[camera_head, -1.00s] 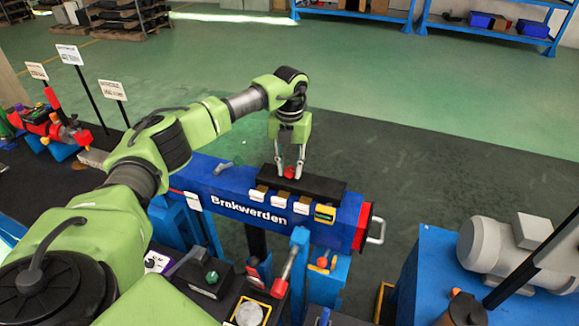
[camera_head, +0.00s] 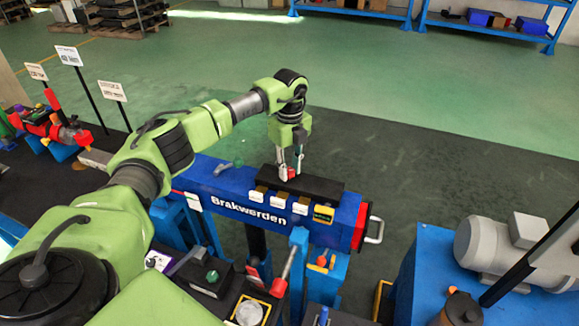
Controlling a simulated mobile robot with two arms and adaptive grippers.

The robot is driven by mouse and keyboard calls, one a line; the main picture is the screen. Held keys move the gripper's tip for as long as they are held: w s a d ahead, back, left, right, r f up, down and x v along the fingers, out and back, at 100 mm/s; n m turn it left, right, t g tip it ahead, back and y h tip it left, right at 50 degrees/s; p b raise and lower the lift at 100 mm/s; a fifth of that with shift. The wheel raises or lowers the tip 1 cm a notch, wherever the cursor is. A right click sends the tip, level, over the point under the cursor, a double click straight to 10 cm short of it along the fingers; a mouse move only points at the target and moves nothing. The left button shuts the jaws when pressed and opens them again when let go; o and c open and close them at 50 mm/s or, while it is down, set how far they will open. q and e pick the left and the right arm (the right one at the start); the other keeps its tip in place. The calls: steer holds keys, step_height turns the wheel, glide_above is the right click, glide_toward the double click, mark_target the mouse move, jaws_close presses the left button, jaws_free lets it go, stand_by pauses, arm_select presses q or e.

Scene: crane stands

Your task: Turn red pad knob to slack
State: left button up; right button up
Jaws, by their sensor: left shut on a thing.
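The red pad knob (camera_head: 291,173) sits on top of the black block (camera_head: 325,187) on the blue beam marked "Brakwerden" (camera_head: 225,198). My left gripper (camera_head: 290,171) points straight down over the block and is shut on the red knob. Its fingers partly hide the knob. Small white tags and a yellow one line the front of the block. My right gripper is not in view.
A red end plate with a metal handle (camera_head: 376,230) closes the beam's right end. A grey motor (camera_head: 492,250) stands on a blue stand at right. A black control box (camera_head: 202,275) and a red-tipped lever (camera_head: 281,283) stand in front. Floor behind is clear.

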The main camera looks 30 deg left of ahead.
mark_target(289, 171)
arm_select(q)
steer(key=shift+w+a+r+n+p, duration=0.1)
steer(key=shift+n+p, duration=0.15)
steer(key=shift+n, duration=0.9)
steer(key=shift+w+r+n+p, duration=0.1)
steer(key=shift+n+p, duration=0.1)
steer(key=shift+n, duration=0.95)
steer(key=o, duration=0.9)
steer(key=shift+o, duration=1.1)
steer(key=shift+s+f, duration=0.1)
steer(key=shift+f, duration=0.05)
step_height(289, 171, up, 12)
